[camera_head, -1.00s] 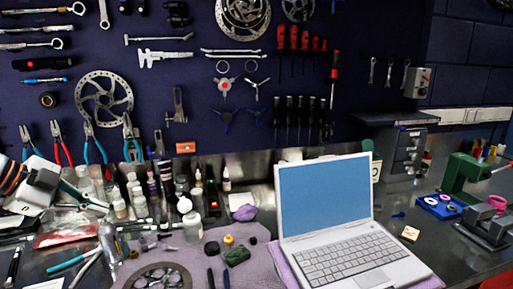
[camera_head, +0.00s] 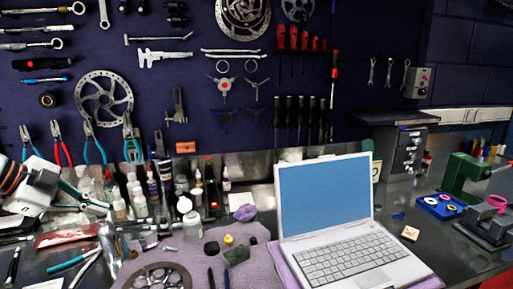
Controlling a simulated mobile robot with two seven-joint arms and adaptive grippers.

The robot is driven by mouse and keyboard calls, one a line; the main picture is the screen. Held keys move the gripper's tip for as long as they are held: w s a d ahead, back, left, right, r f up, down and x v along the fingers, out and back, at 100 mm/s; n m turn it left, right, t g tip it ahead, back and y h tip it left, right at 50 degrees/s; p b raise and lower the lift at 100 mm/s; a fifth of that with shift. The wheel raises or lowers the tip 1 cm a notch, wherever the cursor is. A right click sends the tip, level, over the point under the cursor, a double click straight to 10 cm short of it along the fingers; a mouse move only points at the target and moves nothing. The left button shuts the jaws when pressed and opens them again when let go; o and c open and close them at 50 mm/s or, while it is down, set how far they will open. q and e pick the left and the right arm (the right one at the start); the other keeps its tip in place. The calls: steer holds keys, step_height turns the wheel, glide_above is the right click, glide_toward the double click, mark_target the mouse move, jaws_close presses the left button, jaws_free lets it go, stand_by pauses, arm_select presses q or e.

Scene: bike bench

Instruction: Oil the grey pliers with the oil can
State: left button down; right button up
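My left gripper (camera_head: 106,208) comes in from the left edge, low over the cluttered left side of the bench. Its white body shows clearly, but its thin dark fingers blend into the bottles behind, so I cannot tell whether they are apart or closed. Several pliers hang on the dark wall board, among them a red-handled pair (camera_head: 62,145) and blue-handled pairs (camera_head: 94,145). I cannot tell which tool is the grey pliers. Several small bottles (camera_head: 193,227) stand behind and right of the gripper. I cannot make out which one is the oil can. My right gripper is not in view.
An open laptop (camera_head: 345,255) fills the middle front. A disc (camera_head: 158,277) lies on the purple mat (camera_head: 262,270). The bench between laptop and tray is mostly clear.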

mark_target(99, 217)
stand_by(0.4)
arm_select(q)
steer(key=shift+f, duration=0.5)
steer(key=shift+r, duration=0.4)
stand_by(0.4)
step_height(99, 217, up, 6)
steer(key=p, duration=0.5)
steer(key=shift+r+p, duration=0.15)
steer(key=shift+p, duration=0.25)
